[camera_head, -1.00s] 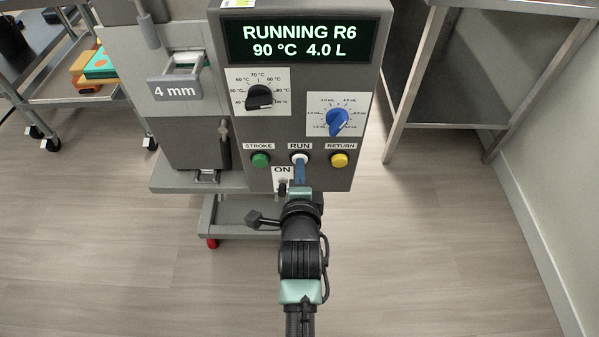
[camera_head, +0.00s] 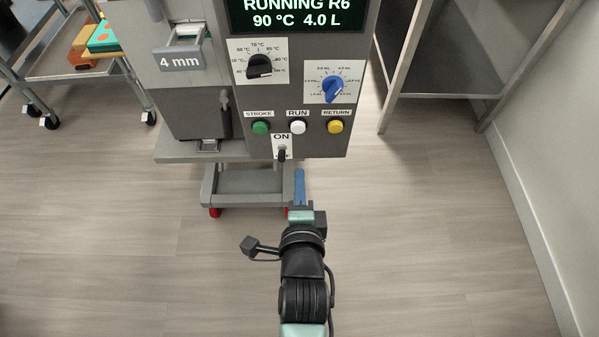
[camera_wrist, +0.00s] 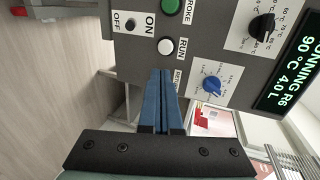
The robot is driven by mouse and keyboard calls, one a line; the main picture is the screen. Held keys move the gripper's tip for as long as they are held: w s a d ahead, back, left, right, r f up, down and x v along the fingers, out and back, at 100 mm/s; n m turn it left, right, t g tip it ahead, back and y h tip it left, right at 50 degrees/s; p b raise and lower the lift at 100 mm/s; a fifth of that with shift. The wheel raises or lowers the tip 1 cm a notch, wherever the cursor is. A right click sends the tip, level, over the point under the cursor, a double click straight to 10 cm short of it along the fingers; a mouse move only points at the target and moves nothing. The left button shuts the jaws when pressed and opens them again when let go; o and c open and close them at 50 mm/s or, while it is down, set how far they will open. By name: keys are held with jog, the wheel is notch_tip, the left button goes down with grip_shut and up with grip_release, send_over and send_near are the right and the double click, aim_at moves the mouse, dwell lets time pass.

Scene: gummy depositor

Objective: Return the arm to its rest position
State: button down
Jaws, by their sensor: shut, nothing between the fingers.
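My gripper (camera_head: 300,172) is in front of and below the depositor's control panel (camera_head: 357,118) in the head view. Its blue fingers are shut and empty, and clear of the buttons. In the wrist view the closed fingers (camera_wrist: 164,75) point toward the panel, just below the white RUN button (camera_wrist: 166,46) in the picture. The RUN button (camera_head: 298,127) sits between the green STROKE button (camera_head: 260,128) and the yellow RETURN button (camera_head: 335,127). The display (camera_head: 297,14) reads RUNNING R6, 90 °C, 4.0 L.
A toggle switch (camera_head: 282,153) marked ON sits low on the panel. Black (camera_head: 260,66) and blue (camera_head: 333,88) dials are above the buttons. A cart (camera_head: 75,62) stands at left, a metal table (camera_head: 455,45) at right. The floor around my arm is clear.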

dwell(0.4)
jog(key=w+r+n+t, duration=0.3)
jog(key=r+n, duration=0.1)
jog(key=r, duration=1.1)
jog(key=w+r+n+t, duration=0.3)
jog(key=r+n, duration=0.2)
jog(key=r, duration=1)
jog(key=s+r+n+t, duration=0.2)
jog(key=s+r+n, duration=0.15)
jog(key=r, duration=0.55)
jog(key=s+r+n+t, duration=0.3)
jog(key=s+r, duration=0.2)
jog(key=r, duration=0.5)
jog(key=s+r+n+t, duration=0.25)
jog(key=s+r, duration=0.25)
jog(key=r, duration=0.4)
notch_tip(320, 180, up, 18)
jog(key=w+p, duration=0.1)
jog(key=p, duration=1.8)
jog(key=shift+w+a, duration=0.15)
jog(key=shift+a, duration=0.25)
jog(key=shift+f+g, duration=0.1)
jog(key=shift+g, duration=0.15)
jog(key=shift+w, duration=0.1)
